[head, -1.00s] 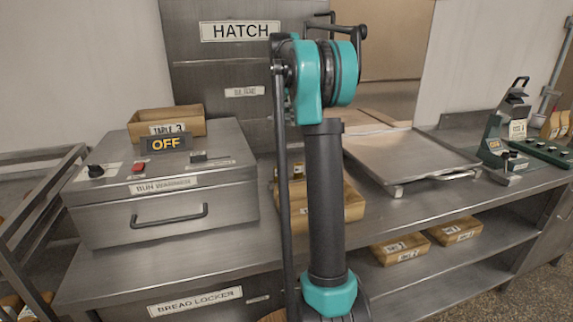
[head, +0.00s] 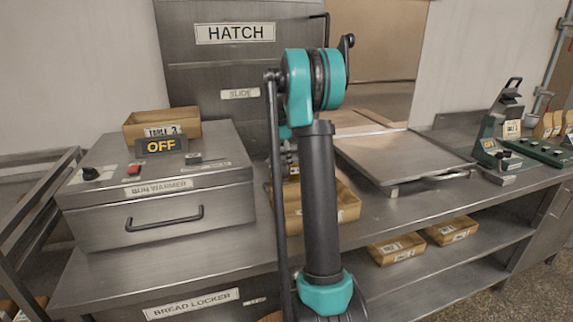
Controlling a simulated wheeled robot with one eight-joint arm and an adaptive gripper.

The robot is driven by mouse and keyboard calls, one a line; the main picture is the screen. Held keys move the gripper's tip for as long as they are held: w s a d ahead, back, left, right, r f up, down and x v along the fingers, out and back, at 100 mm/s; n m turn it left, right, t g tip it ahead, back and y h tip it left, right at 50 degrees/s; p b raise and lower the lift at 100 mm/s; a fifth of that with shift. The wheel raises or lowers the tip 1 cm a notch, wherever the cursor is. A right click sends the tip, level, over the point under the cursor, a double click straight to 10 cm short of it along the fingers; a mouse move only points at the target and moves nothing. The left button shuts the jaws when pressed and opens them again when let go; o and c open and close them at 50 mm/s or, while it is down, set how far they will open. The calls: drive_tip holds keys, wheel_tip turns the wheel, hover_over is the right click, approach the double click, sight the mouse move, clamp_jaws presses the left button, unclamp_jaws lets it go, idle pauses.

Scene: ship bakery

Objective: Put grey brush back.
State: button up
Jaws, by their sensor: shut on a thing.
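I cannot make out the grey brush in the head view. My own arm stands upright in the middle of the picture and bends away from me at its teal upper joint. My gripper is hidden behind the arm, so its fingers and anything between them do not show. A small teal and dark part of my arm shows behind the upright link, above an open wooden box (head: 347,207) on the steel counter (head: 400,218). The arm hides much of this box and what is in it.
A bun warmer (head: 160,217) marked OFF stands at left, with a wooden box (head: 140,124) on top. A flat metal tray (head: 405,158) lies right of the arm. A green scale-like device (head: 493,140) stands at far right. Two boxes (head: 397,250) (head: 452,231) sit on the lower shelf.

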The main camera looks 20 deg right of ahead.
drive_tip(key=shift+f, duration=1.05)
drive_tip(key=shift+f, duration=0.15)
drive_tip(key=o, duration=1.2)
drive_tip(key=r, duration=0.4)
drive_tip(key=a+r, duration=0.1)
drive_tip(key=r, duration=0.7)
drive_tip(key=shift+a+r, duration=0.1)
drive_tip(key=shift+a, duration=0.3)
